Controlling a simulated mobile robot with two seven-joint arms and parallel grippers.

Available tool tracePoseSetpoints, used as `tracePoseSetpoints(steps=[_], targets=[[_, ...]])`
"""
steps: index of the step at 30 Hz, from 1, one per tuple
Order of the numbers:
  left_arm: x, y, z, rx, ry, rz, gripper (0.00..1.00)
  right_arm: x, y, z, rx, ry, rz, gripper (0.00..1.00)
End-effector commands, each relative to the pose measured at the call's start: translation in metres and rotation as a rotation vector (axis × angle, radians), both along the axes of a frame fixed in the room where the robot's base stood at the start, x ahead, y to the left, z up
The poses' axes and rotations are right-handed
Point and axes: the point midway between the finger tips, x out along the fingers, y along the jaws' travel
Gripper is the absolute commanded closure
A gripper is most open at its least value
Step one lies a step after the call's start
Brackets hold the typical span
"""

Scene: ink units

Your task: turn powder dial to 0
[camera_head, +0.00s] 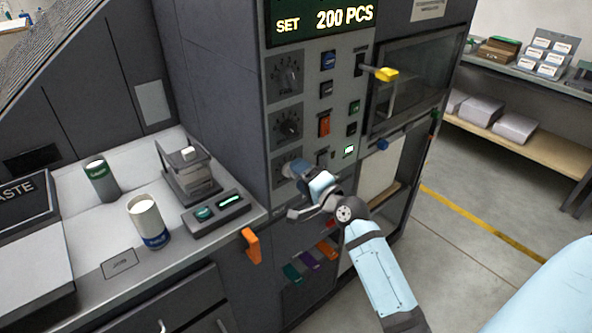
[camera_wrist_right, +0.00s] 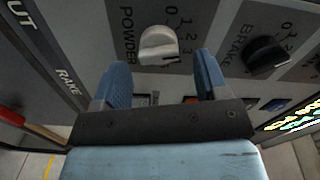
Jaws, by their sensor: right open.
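The powder dial (camera_wrist_right: 160,45) is a pale knob on a dark plate in the right wrist view, labelled POWDER and marked with numbers including 0 to 3. I cannot tell clearly where its pointer sits. My right gripper (camera_wrist_right: 160,68) is open, its two blue fingers apart on either side of the knob's near side, with nothing held between them. In the head view the right gripper (camera_head: 296,190) is at the lowest of three dials and hides most of it. My left gripper is not in view.
The black brake dial (camera_wrist_right: 267,55) is beside the powder dial, and is the middle one (camera_head: 288,127) in the head view. A yellow-tipped lever (camera_head: 385,74) and several switches stick out to the right. The counter left holds cups and a small device (camera_head: 190,172).

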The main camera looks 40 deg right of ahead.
Motion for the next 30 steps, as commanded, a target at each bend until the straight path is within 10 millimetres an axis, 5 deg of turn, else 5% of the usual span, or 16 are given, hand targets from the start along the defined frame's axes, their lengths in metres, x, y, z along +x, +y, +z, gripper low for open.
tracePoseSetpoints(steps=[6,15,22,30], targets=[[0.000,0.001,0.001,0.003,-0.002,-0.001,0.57,0.021,0.002,0.000,0.000,0.000,0.000,0.33],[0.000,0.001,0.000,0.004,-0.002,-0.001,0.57,0.023,0.002,0.000,0.000,0.000,0.000,0.33],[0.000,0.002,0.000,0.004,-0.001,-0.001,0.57,0.023,0.002,0.000,0.000,0.000,0.000,0.81],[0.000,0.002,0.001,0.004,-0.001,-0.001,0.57,0.023,0.002,0.000,-0.017,0.000,0.000,0.82]])
